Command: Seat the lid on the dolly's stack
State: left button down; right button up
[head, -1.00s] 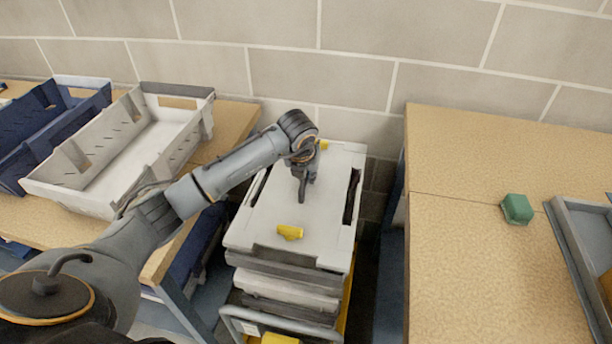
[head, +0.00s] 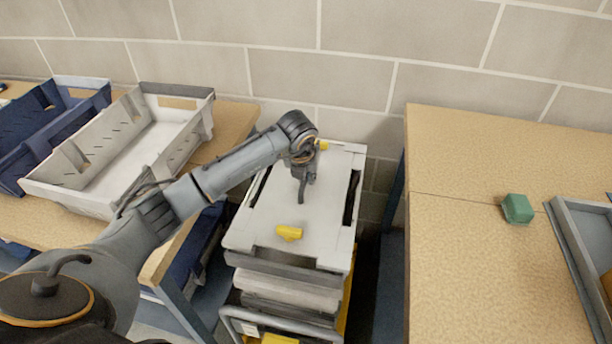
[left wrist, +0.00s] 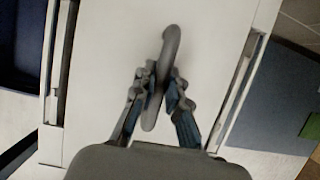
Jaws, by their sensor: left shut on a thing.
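The lid (head: 265,212) is a pale flat panel with yellow clips at its near and far ends and dark slots along its sides. It lies over the stack (head: 290,283) of grey and white layers on the dolly (head: 238,318). My left gripper (head: 303,183) is above the lid's middle. In the left wrist view, its fingers (left wrist: 158,92) close around the lid's grey curved handle (left wrist: 170,45). From this angle I cannot tell whether the lid touches the stack all round. My right gripper is not in view.
A bench on the left holds a pale open crate (head: 55,190) and a blue crate (head: 20,130). A wooden bench (head: 470,250) on the right carries a green block (head: 517,208) and a grey tray (head: 575,245). A block wall (head: 350,80) stands close behind the dolly.

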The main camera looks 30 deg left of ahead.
pick_arm(q)
jog(key=shift+f+b, duration=0.3)
jog(key=shift+f, duration=0.15)
jog(key=c, duration=1.6)
grip_release()
jog(key=shift+c, duration=0.2)
jog(key=shift+p+v, duration=2.2)
jog(key=shift+v, duration=0.65)
jog(key=shift+p+v, duration=1.8)
jog(key=shift+v, duration=0.9)
